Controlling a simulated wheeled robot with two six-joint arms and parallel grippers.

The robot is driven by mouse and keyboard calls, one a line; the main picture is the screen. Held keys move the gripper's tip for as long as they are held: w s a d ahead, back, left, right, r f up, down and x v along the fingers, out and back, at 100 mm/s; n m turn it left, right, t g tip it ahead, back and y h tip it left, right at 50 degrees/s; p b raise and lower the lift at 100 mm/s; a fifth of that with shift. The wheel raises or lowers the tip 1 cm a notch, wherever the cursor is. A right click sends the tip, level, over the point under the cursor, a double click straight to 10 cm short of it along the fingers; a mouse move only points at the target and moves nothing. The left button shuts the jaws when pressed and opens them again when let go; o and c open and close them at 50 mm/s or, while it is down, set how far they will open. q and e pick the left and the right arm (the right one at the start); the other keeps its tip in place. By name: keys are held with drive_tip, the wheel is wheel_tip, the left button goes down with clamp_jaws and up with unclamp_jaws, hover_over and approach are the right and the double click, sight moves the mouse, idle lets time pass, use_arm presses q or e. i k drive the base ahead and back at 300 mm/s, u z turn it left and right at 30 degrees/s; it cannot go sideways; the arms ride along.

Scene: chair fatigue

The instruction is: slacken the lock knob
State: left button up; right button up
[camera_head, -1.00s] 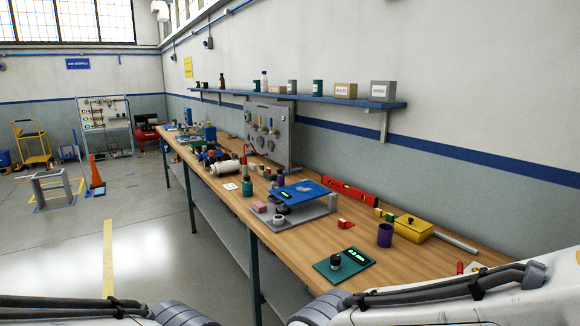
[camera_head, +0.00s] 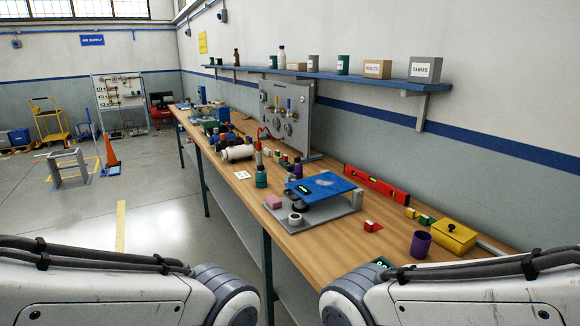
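A blue plate (camera_head: 321,185) sits raised on a grey base (camera_head: 335,213) on the wooden bench, right of the picture's middle. Dark parts and a small display show under its left side, and a grey round piece (camera_head: 295,218) is at the front corner. I cannot tell which part is the lock knob. A green gauge pad (camera_head: 382,262) is mostly hidden behind my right arm. Only upper links of my arms show at the bottom left and right; both grippers are out of view.
On the bench are a purple cup (camera_head: 420,245), a yellow box (camera_head: 455,238), a red level (camera_head: 376,185), a teal bottle (camera_head: 261,177) and a white cylinder (camera_head: 238,153). A grey panel (camera_head: 285,112) stands behind. A blue shelf (camera_head: 330,76) runs along the wall.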

sight(290, 168)
drive_tip(key=k, duration=0.95)
drive_tip(key=u, duration=1.5)
drive_tip(key=i, duration=2.7)
drive_tip(key=z, duration=1.15)
drive_tip(key=i, duration=0.8)
drive_tip(key=z, duration=1.2)
drive_tip(key=i, duration=0.65)
